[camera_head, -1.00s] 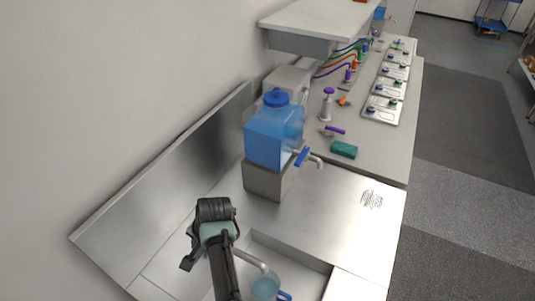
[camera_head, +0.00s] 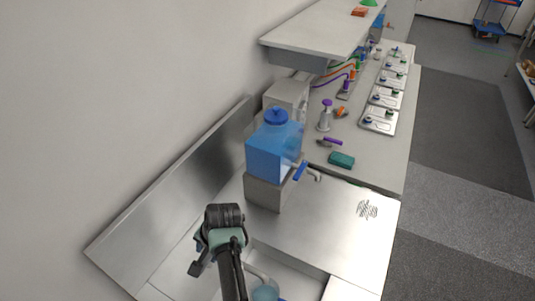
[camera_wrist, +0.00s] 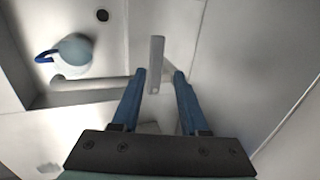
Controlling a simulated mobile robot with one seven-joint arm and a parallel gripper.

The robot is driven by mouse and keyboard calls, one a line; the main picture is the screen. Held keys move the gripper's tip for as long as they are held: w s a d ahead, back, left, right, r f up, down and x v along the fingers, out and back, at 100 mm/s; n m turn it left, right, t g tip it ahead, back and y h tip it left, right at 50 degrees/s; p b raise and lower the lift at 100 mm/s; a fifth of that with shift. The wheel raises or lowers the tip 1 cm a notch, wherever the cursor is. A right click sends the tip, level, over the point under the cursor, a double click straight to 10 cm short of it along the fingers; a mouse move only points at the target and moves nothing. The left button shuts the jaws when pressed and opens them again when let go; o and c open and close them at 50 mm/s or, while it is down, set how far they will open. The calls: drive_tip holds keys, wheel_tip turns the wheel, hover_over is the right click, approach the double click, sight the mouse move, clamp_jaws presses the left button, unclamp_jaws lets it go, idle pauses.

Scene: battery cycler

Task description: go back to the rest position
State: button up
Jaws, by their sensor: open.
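My gripper (camera_wrist: 158,84) is open in the wrist view, its two blue fingers apart with nothing held. A grey tap lever (camera_wrist: 156,62) shows between and beyond the fingertips, with a gap on each side. The tap spout (camera_wrist: 88,86) runs left from there. In the head view my arm stands over the left side of the sink, and its dark wrist hides the tap's base. The fingertips cannot be made out there.
A jug with a blue handle (camera_wrist: 72,52) stands in the sink; it also shows in the head view (camera_head: 265,292). A blue water tank (camera_head: 272,150) stands on a grey block (camera_head: 265,192) behind the sink. A shelf (camera_head: 325,35) overhangs the bench. The floor aisle (camera_head: 450,150) is clear.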

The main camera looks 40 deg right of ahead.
drive_tip(key=shift+v, duration=0.8)
drive_tip(key=w+r+n+t+h+b, duration=0.35)
drive_tip(key=w+r+t+b, duration=0.25)
drive_tip(key=w+r, duration=0.55)
wheel_tip(320, 180, up, 17)
drive_tip(key=s+a+n+t+b, duration=0.1)
drive_tip(key=a+n+t+b, duration=0.25)
drive_tip(key=t, duration=0.25)
drive_tip(key=s+a+r+n+t+y+b, duration=0.1)
drive_tip(key=s+a+r+n+t+b, duration=0.2)
drive_tip(key=s+r, duration=0.8)
drive_tip(key=s+a+r+n+t+y+b, duration=0.1)
drive_tip(key=s+a+r+n+t+b, duration=0.2)
drive_tip(key=s+a+r+t, duration=0.3)
drive_tip(key=s+r+t+b, duration=0.1)
drive_tip(key=s+r+t, duration=0.1)
drive_tip(key=s+r, duration=0.2)
drive_tip(key=shift+s+a+r+t, duration=0.35)
drive_tip(key=shift+s+r+t, duration=0.05)
drive_tip(key=shift+r, duration=0.5)
